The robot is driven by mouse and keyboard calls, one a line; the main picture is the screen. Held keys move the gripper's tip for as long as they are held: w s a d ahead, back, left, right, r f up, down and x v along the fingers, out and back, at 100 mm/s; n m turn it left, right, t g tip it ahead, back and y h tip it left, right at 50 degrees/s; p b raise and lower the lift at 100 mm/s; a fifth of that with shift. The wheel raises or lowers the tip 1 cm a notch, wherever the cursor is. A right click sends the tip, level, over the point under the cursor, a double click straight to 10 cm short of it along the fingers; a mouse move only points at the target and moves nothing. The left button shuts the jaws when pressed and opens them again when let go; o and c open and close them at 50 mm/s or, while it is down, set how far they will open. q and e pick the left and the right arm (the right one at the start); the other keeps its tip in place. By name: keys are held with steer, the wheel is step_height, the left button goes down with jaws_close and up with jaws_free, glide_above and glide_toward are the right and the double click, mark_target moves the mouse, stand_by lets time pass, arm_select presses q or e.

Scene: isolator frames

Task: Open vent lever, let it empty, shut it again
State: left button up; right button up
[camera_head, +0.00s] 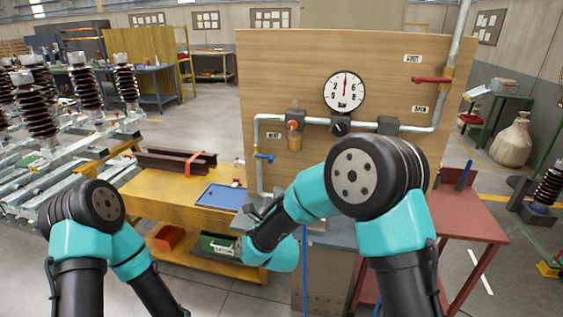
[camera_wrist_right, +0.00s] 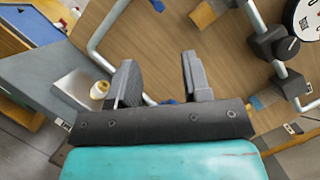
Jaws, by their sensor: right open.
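A red lever (camera_head: 432,80) lies level, pointing left, on the right-hand pipe of the wooden panel. It is between a SHUT label (camera_head: 412,58) above and an OPEN label (camera_head: 419,109) below. A blue lever (camera_head: 264,157) is on the left pipe. In the right wrist view a blue part (camera_wrist_right: 168,101) shows behind my fingers, mostly hidden. Which of these is the vent lever I cannot tell. The gauge (camera_head: 344,91) needle points straight up. My right gripper (camera_wrist_right: 160,82) is open and empty in front of the lower panel. My left gripper is out of view.
A yellow bench (camera_head: 160,190) with a blue tray (camera_head: 222,196) and rusty beams (camera_head: 172,160) stands left of the panel. A red table (camera_head: 470,215) is at the right. In the right wrist view, a small white-and-yellow item (camera_wrist_right: 100,90) sits near my left finger.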

mark_target(270, 158)
steer(key=shift+w, duration=0.1)
steer(key=x, duration=1.7)
steer(key=shift+w+a+f, duration=0.1)
steer(key=shift+w+f, duration=0.05)
steer(key=shift+f, duration=0.05)
steer(key=shift+c, duration=0.3)
jaws_close()
steer(key=shift+r, duration=0.1)
